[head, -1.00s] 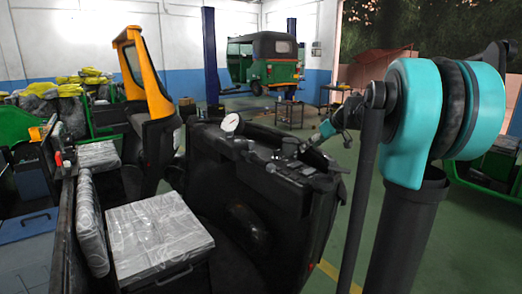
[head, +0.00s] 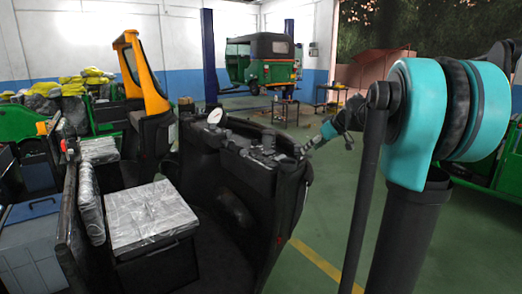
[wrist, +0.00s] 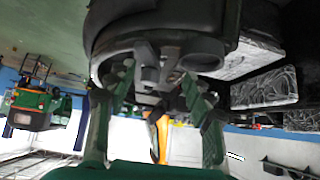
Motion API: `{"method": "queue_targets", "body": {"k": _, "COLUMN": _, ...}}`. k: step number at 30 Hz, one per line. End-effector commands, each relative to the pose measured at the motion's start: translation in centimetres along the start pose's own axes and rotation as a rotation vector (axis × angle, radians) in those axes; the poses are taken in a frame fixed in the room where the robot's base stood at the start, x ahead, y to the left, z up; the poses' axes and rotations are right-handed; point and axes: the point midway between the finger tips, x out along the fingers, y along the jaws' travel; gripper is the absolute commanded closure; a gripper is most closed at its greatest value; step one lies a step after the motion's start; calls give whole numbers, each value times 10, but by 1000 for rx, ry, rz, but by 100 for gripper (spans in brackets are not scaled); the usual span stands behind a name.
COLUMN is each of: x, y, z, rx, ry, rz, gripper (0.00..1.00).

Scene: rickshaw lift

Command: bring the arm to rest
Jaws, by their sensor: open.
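My arm crosses the right of the head view, with a large teal joint close to the camera. Its far part, teal and dark, reaches left toward the black dashboard panel (head: 240,180) of an open vehicle. My gripper (head: 304,150) appears small there, beside the panel's right end; contact cannot be told. In the wrist view, which looks upside down, my gripper (wrist: 155,108) shows two green fingers spread apart below a round black body. Nothing shows held between them.
A plastic-wrapped seat (head: 150,215) and a round white gauge (head: 215,116) are on the near vehicle. A green rickshaw (head: 262,62) stands raised behind, by a blue post (head: 209,55). Open green floor (head: 315,225) lies right of the panel.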

Motion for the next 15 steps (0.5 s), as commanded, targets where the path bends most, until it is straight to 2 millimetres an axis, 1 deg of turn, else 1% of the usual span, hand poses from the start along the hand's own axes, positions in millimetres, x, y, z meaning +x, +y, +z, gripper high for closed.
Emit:
{"method": "queue_targets", "body": {"k": 1, "x": 2, "y": -6, "z": 6, "rx": 6, "ry": -9, "rz": 0, "gripper": 48}}
{"method": "queue_targets", "body": {"k": 8, "x": 11, "y": -27, "z": 37, "rx": 54, "ry": -54, "rz": 7, "gripper": 48}}
{"method": "queue_targets", "body": {"k": 11, "x": 15, "y": -39, "z": 56, "rx": 84, "ry": -80, "rz": 15, "gripper": 48}}
{"method": "queue_targets", "body": {"k": 14, "x": 20, "y": -54, "z": 79, "rx": 118, "ry": -112, "rz": 26, "gripper": 48}}
{"method": "queue_targets", "body": {"k": 15, "x": 22, "y": -62, "z": 91, "rx": 134, "ry": -127, "rz": 32, "gripper": 48}}
